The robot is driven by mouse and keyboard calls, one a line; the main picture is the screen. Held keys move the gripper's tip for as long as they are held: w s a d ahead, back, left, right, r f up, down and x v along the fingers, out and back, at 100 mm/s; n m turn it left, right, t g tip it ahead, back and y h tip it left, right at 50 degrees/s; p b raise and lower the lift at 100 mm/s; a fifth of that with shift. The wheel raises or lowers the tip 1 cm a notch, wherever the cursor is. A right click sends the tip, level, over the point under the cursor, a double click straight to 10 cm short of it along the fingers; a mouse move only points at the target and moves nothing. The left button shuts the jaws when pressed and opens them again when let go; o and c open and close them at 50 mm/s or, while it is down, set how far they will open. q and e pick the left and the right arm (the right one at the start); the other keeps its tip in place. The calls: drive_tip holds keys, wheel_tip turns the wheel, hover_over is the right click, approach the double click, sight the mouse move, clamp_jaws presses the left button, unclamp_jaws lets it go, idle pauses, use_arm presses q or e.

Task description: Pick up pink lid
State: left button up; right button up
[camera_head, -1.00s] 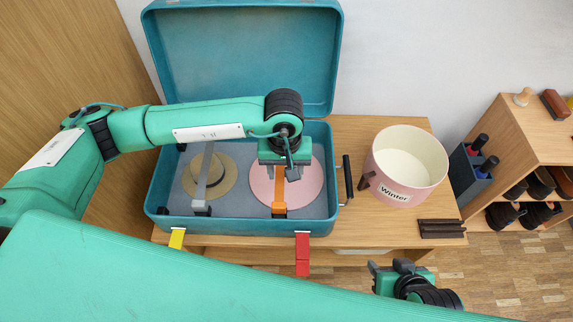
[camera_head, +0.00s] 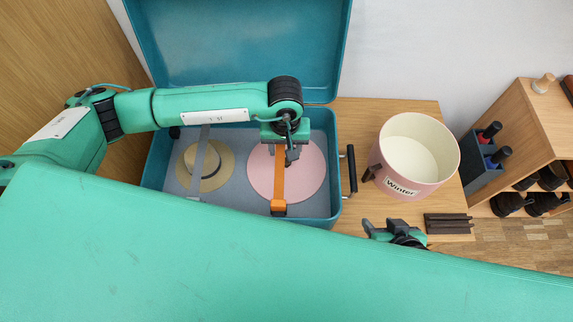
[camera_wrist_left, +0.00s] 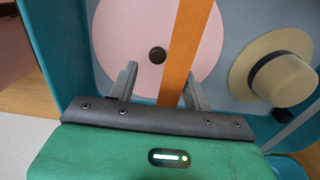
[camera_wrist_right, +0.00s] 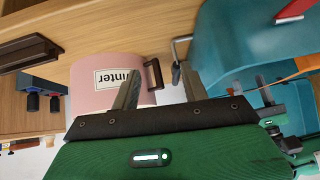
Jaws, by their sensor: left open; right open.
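The pink lid (camera_head: 315,177) is a flat round disc lying in the right half of the open teal suitcase (camera_head: 152,185). An orange strap (camera_head: 278,190) crosses over it. In the left wrist view the lid (camera_wrist_left: 125,35) shows a dark round knob (camera_wrist_left: 157,54). My left gripper (camera_head: 289,155) is open above the lid's far part. In its wrist view the fingers (camera_wrist_left: 160,80) are spread, the strap passing between them, nothing held. My right gripper (camera_head: 382,232) is open and empty near the table's front edge, right of the suitcase.
A pink "Winter" pot (camera_head: 412,165) stands right of the suitcase, near its black handle (camera_head: 351,170). Dark bars (camera_head: 448,223) lie at the table's front right. A straw hat (camera_head: 222,168) lies under a grey strap (camera_head: 201,160). The suitcase cover (camera_head: 240,45) stands open behind.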

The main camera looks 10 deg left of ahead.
sight(286, 164)
use_arm(q)
drive_tip(key=f, duration=0.6)
drive_tip(key=shift+w+d+f, duration=0.15)
drive_tip(key=shift+w+f, duration=0.05)
clamp_jaws()
